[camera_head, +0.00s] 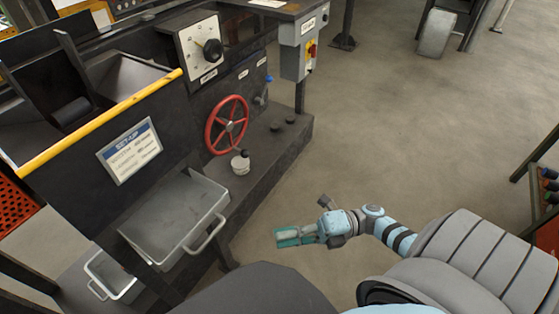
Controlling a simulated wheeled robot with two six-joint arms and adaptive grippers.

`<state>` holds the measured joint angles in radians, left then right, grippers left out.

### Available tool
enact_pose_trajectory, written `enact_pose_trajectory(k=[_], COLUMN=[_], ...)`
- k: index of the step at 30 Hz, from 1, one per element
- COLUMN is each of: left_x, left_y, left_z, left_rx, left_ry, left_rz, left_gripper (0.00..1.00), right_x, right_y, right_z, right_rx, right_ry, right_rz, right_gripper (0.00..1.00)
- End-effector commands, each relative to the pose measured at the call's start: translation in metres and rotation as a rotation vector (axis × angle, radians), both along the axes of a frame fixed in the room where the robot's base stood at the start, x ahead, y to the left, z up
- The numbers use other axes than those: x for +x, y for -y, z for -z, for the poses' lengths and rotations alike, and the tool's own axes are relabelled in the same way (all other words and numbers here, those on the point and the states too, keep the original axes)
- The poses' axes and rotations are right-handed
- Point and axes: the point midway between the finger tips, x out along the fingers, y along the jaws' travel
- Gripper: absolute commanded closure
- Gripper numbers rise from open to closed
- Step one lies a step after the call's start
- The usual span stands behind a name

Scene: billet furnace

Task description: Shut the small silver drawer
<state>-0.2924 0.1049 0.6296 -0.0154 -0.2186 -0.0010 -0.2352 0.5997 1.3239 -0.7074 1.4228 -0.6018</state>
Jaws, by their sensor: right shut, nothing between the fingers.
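A silver-grey drawer (180,207) stands pulled out of the dark furnace body at the lower left. It looks empty, and its bar handle (207,236) is on its right front side. A second, smaller silver drawer (125,287) sits lower and farther left, also showing its open inside and a handle (97,290). Part of it is hidden beneath the upper drawer. My right gripper (279,238) comes in from the right. It is shut and empty, in the air to the right of the upper drawer's handle and apart from it. My left gripper is out of view.
A red handwheel (227,125), a dial box (199,46) and a grey switch box (304,42) are on the furnace. A dark ledge (270,143) runs below the wheel. A rack (548,195) stands at the right edge. The middle floor is clear.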

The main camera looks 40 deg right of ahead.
Motion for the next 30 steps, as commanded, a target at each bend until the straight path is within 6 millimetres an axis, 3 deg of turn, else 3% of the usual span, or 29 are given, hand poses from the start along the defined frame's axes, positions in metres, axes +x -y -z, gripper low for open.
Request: enact_pose_trajectory(k=[10,18,30], left_x=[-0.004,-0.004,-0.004], left_y=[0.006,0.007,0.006], left_z=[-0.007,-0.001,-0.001], left_rx=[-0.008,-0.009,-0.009], left_ry=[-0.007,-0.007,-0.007], left_rz=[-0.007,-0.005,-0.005], left_gripper=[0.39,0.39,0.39], right_x=[0.029,0.061,0.065], right_y=[-0.069,-0.08,-0.08], right_z=[-0.012,-0.016,-0.017], right_rx=[0.006,0.004,0.003], right_ry=[0.001,-0.004,-0.004], right_rz=[0.005,0.006,0.008], right_gripper=[1.0,1.0,1.0])
